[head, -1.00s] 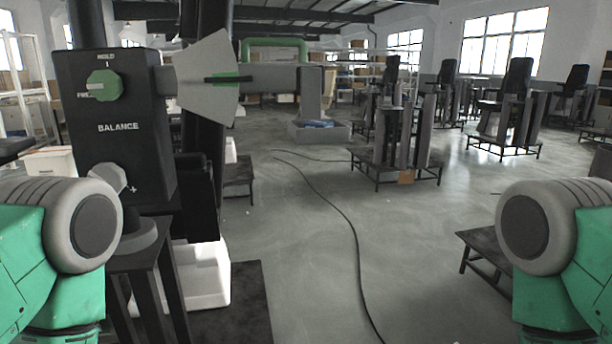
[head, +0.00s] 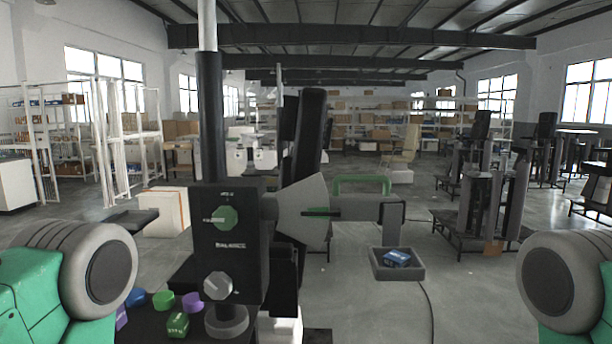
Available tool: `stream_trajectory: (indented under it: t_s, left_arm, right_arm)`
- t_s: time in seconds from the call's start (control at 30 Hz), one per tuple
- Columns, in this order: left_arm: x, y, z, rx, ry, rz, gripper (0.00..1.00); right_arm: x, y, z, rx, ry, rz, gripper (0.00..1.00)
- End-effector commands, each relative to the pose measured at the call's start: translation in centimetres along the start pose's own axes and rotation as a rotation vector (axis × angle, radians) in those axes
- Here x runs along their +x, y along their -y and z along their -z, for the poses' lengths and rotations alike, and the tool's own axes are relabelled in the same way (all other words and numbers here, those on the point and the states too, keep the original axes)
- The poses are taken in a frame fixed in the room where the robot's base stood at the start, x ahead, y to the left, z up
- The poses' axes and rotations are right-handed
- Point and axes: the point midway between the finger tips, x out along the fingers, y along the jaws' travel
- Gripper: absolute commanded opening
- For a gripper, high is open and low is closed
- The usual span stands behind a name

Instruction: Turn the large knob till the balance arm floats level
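A dark control box (head: 250,240) on a black column stands left of centre in the head view. Its upper face has a green knob (head: 225,217) with a white pointer. Below the word BALANCE is a pale grey lobed knob (head: 218,285). A grey balance arm (head: 360,207) extends right from the box, looking roughly horizontal. A grey fan-shaped plate (head: 303,208) has a green band with a dark pointer at it. A grey tray (head: 397,272) holding a blue item (head: 397,258) hangs at the arm's right end. Only upper parts of my arms show; both grippers are out of view.
A dark grey round part (head: 227,321) sits below the pale knob. A green handle (head: 362,180) tops the balance arm. Floor right of the tray is open, with a cable.

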Motion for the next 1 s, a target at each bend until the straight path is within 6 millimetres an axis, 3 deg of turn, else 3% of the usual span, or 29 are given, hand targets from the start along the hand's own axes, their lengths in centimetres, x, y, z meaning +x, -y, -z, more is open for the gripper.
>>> stream_trajectory:
  t_s: [0.87, 1.0]
  left_arm:
    - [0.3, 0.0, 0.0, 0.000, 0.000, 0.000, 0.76]
    - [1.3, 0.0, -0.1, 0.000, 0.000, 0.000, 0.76]
  right_arm:
    - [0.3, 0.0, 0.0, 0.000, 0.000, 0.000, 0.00]
    - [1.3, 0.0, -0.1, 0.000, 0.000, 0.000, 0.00]
